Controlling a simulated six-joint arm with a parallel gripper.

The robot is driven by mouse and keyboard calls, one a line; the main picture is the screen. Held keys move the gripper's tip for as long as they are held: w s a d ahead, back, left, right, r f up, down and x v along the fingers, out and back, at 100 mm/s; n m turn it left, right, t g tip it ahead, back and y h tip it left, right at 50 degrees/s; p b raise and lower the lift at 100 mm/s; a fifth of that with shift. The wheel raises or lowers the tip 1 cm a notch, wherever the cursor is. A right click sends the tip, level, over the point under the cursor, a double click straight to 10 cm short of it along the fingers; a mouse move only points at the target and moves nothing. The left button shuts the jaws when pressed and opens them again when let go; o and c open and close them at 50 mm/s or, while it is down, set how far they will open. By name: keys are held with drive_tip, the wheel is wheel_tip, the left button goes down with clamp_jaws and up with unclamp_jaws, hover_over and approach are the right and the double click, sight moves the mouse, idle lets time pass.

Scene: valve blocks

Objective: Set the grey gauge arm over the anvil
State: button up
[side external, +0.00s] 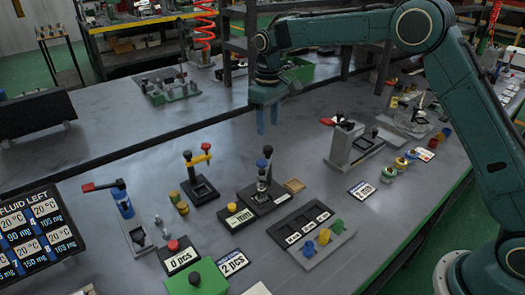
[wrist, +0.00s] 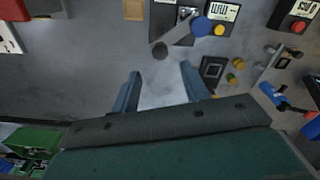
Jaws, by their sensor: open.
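The grey gauge arm (wrist: 182,36) shows in the wrist view, running from a blue round cap (wrist: 201,25) to a dark knob (wrist: 160,50) at its lower-left end. In the side view the gauge stands on a black base (side external: 270,200), with its blue cap (side external: 267,150) on top. A small pale-and-dark spot on the base beside the arm (wrist: 186,12) may be the anvil; I cannot tell surely. The dark knob end appears off to the side of that spot. My gripper (wrist: 159,83) is open and empty, above the table behind the gauge; it also shows in the side view (side external: 267,131).
A yellow-armed stand (side external: 197,160) with a red knob is left of the gauge. A grey block with a red handle (side external: 345,140) is at right. A small tan tray (side external: 294,185) lies beside the gauge base. The table behind the gauge is mostly clear.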

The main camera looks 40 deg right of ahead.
wheel_tip(320, 180, up, 7)
idle(0.3)
idle(0.4)
drive_tip(key=s+d+r+m+t, duration=0.15)
drive_tip(key=s+r, duration=0.35)
drive_tip(key=s, duration=0.5)
drive_tip(key=s+d+r+t, duration=0.25)
drive_tip(key=s+r, duration=0.25)
drive_tip(key=s, duration=0.4)
drive_tip(key=s+d+f+m, duration=0.1)
drive_tip(key=s+f, duration=0.2)
drive_tip(key=s, duration=0.6)
drive_tip(key=s+d+f+m+t, duration=0.1)
drive_tip(key=s+f, duration=0.2)
drive_tip(key=s, duration=0.7)
drive_tip(key=shift+s+d+f+t, duration=0.15)
drive_tip(key=shift+d+f+t, duration=0.05)
drive_tip(key=shift+f+t, duration=0.1)
